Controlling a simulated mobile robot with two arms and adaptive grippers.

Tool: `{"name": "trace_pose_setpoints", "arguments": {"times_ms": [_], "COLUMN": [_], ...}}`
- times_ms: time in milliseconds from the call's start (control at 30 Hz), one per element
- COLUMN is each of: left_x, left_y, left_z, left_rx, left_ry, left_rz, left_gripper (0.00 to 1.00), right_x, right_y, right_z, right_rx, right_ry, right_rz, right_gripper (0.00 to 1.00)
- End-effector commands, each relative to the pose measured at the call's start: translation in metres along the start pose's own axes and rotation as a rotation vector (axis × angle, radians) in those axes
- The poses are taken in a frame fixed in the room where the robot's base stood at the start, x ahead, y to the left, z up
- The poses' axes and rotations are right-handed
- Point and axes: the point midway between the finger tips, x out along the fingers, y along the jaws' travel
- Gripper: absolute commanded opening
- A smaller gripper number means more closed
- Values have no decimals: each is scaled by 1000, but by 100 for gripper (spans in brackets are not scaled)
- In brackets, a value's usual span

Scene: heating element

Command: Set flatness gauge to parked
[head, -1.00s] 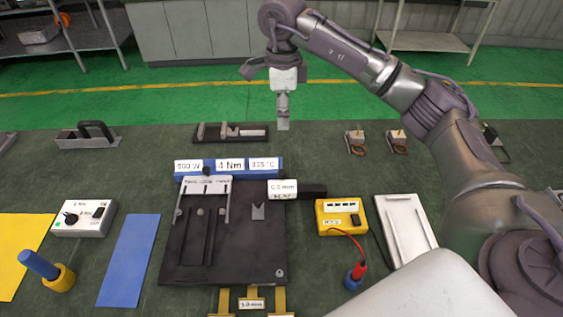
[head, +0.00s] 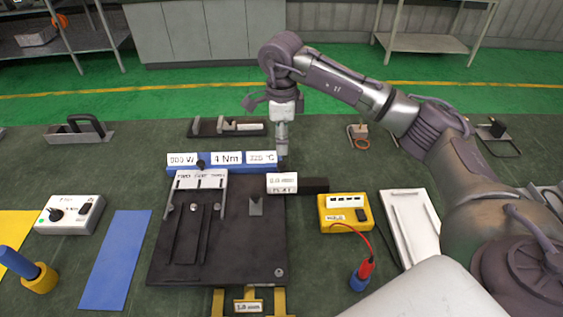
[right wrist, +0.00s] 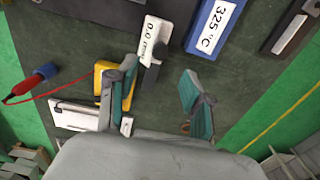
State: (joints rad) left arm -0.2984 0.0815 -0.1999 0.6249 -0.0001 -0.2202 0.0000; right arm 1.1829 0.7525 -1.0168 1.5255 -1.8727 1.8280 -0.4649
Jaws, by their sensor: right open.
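The flatness gauge is a black bar (head: 313,185) with a white label (head: 282,183) reading 0.0 mm and FLAT. It sits at the back right edge of the dark fixture plate (head: 230,262). My right gripper (head: 281,150) is above and behind the gauge, near the right end of the blue display bar. My left gripper is not in view.
The blue display bar (head: 222,170) stands along the plate's back edge. A yellow meter (head: 344,213) with red and blue probes and a white tray (head: 409,227) are to the right. A black rack (head: 228,128) lies behind. Green mat is bare between them.

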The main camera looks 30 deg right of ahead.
Motion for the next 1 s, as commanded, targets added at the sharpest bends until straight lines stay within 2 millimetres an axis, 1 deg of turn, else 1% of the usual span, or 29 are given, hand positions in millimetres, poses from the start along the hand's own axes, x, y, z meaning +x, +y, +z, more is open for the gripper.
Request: {"name": "trace_pose_setpoints", "arguments": {"times_ms": [33, 200, 300, 400, 600, 867, 1000], "left_x": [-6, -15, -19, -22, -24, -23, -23], "left_y": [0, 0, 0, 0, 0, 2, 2], "left_z": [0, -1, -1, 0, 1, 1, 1], "left_rx": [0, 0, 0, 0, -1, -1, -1], "left_ry": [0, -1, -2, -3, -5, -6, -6], "left_rz": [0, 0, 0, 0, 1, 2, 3], "left_gripper": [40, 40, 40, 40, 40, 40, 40], "right_x": [10, 46, 63, 76, 89, 90, 90], "right_y": [1, 1, 1, 1, 0, 0, 0], "right_z": [-1, 0, 0, 0, 0, 0, 0], "right_rx": [0, 0, 0, -1, -1, -1, -1], "right_ry": [4, 2, 2, 1, 1, 1, 0], "right_rz": [4, 5, 4, 2, 1, 0, 0], "right_gripper": [51, 51, 51, 51, 51, 51, 27]}}
